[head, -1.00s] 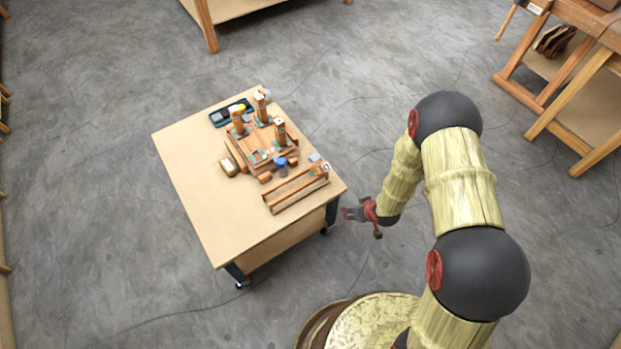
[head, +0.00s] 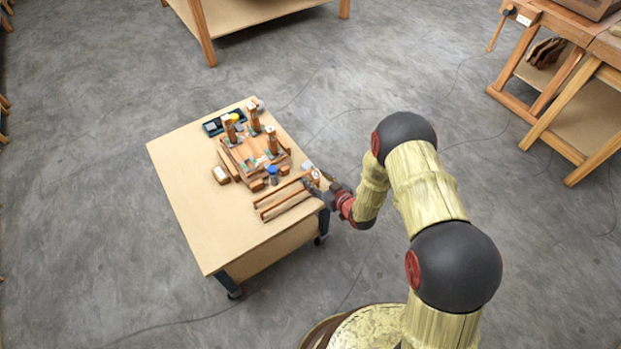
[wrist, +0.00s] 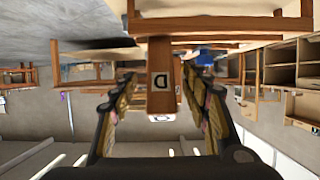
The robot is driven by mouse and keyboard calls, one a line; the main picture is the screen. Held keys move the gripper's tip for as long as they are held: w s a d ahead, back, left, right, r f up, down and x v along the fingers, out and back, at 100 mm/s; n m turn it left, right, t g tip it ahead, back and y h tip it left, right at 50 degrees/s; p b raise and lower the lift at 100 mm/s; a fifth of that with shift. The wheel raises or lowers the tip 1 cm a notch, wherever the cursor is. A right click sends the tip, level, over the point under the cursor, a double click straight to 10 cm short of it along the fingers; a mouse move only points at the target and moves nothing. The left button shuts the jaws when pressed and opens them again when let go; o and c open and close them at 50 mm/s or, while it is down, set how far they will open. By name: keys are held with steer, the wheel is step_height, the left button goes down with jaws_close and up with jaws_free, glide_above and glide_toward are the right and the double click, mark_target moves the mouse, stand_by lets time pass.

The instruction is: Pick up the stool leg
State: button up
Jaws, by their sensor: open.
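The stool leg (wrist: 162,62) is a wooden bar with a white end label marked D in the wrist view. In the head view its labelled end (head: 314,176) shows at the table's right edge, by the wooden rails. My gripper (head: 321,189) is at that edge, close to this end. In the wrist view my gripper (wrist: 160,82) is open, with one finger on each side of the leg and gaps still showing. The leg's far part is partly hidden.
The wheeled table (head: 190,185) holds a wooden stool seat (head: 240,152) with several upright legs, a blue cup (head: 272,171), a dark tray (head: 212,127) and a pale-topped block (head: 221,174). The table's left half is clear. Benches (head: 585,95) stand at the right.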

steer(key=x, duration=0.2)
steer(key=b+x, duration=0.1)
steer(key=x, duration=0.1)
steer(key=shift+s+d+f, duration=0.1)
steer(key=shift+s+f, duration=0.15)
steer(key=shift+f, duration=0.15)
steer(key=shift+r, duration=0.1)
steer(key=shift+c, duration=1.3)
jaws_close()
